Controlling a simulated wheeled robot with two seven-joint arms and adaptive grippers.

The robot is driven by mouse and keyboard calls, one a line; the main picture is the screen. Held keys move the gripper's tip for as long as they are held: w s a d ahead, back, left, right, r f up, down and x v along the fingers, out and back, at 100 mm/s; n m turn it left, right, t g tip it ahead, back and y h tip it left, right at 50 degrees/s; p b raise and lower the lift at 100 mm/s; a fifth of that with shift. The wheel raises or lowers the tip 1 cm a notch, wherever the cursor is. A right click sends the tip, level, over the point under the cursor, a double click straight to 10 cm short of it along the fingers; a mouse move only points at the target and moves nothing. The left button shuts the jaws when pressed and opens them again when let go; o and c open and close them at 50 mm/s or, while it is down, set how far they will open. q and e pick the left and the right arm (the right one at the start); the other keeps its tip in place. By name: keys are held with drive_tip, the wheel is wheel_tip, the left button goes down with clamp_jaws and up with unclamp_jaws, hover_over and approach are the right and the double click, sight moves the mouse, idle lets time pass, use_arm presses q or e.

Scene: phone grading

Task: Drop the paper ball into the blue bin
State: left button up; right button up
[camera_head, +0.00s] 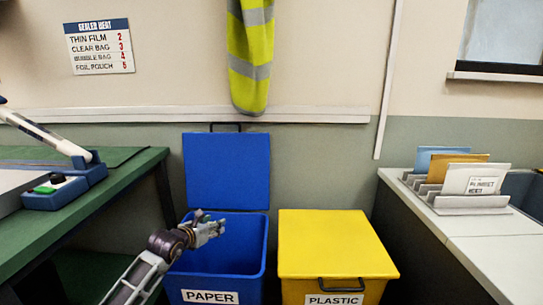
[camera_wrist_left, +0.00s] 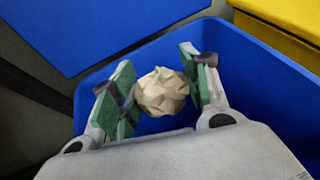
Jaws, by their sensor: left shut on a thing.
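The blue bin (camera_head: 252,287), labelled PAPER, stands on the floor with its blue lid (camera_head: 228,172) raised against the wall. My left gripper (camera_head: 212,228) is over the bin's opening. In the left wrist view, the left gripper (camera_wrist_left: 158,80) is shut on the crumpled, cream-coloured paper ball (camera_wrist_left: 162,93), which sits between its green-padded fingers. Blue bin walls (camera_wrist_left: 262,62) surround the ball in that view. In the head view I cannot make out the ball clearly at the fingers. My right gripper is not in view.
A yellow bin (camera_head: 335,245) labelled PLASTIC, lid closed, stands just right of the blue bin. A green-topped bench (camera_head: 120,180) is at left. A light counter (camera_head: 480,225) with a file rack (camera_head: 455,205) is at right. A hi-vis vest (camera_head: 250,60) hangs above.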

use_arm(q)
drive_tip(key=o, duration=0.7)
drive_tip(key=shift+o, duration=0.2)
drive_tip(key=shift+s, duration=0.1)
drive_tip(key=v, duration=1.1)
drive_tip(key=shift+s+r, duration=0.2)
drive_tip(key=shift+s, duration=0.15)
drive_tip(key=shift+a, duration=0.1)
idle(0.4)
